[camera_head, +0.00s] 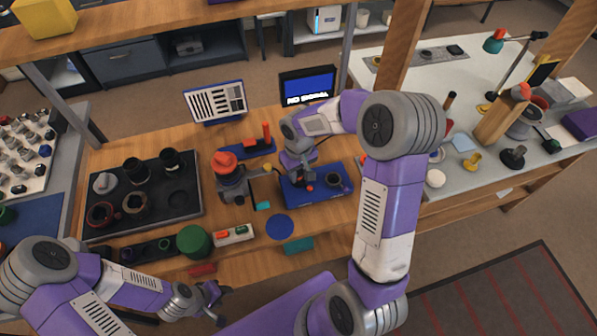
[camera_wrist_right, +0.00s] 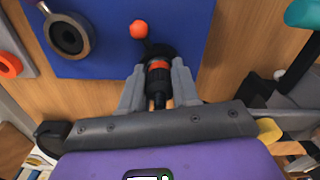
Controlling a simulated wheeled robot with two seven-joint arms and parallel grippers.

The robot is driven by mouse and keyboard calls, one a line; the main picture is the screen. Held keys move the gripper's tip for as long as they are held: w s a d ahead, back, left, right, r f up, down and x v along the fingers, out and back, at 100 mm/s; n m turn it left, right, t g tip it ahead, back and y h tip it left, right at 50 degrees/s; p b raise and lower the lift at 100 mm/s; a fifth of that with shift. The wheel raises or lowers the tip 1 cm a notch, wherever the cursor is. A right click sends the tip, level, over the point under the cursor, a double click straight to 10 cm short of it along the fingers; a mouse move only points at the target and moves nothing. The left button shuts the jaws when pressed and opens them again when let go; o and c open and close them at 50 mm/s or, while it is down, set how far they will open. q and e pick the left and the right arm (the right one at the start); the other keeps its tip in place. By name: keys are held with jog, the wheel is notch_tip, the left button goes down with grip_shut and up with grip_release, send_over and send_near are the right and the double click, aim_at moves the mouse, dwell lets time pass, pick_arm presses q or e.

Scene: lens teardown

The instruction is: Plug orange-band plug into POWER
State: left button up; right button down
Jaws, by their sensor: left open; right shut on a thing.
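My right gripper (camera_wrist_right: 158,88) is shut on a black plug with an orange band (camera_wrist_right: 159,65) over the blue board (camera_wrist_right: 105,15). The plug's far end meets a dark round part, and I cannot tell whether it is seated in it. No POWER label is readable. In the head view, my right gripper (camera_head: 306,182) is low over the blue board (camera_head: 318,203), with the plug mostly hidden. My left gripper (camera_head: 214,298) is open and empty near the table's front edge.
A ring-shaped part (camera_wrist_right: 68,36) and a red-orange knob (camera_wrist_right: 138,29) are on the board. A monitor (camera_head: 308,84) stands behind.

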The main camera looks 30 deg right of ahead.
jog(key=shift+s+f+b, duration=0.3)
jog(key=shift+s+f, duration=0.05)
jog(key=shift+f, duration=0.2)
dwell(0.4)
jog(key=c, duration=0.8)
grip_release()
jog(key=shift+o, duration=0.2)
jog(key=shift+a, duration=0.1)
jog(key=shift+w+r, duration=0.1)
jog(key=shift+r, duration=0.1)
jog(key=r, duration=0.2)
jog(key=r+p, duration=0.1)
jog(key=r, duration=0.2)
jog(key=r+p, duration=0.1)
jog(key=r, duration=0.2)
jog(key=shift+w+d+r, duration=0.15)
jog(key=shift+d, duration=0.15)
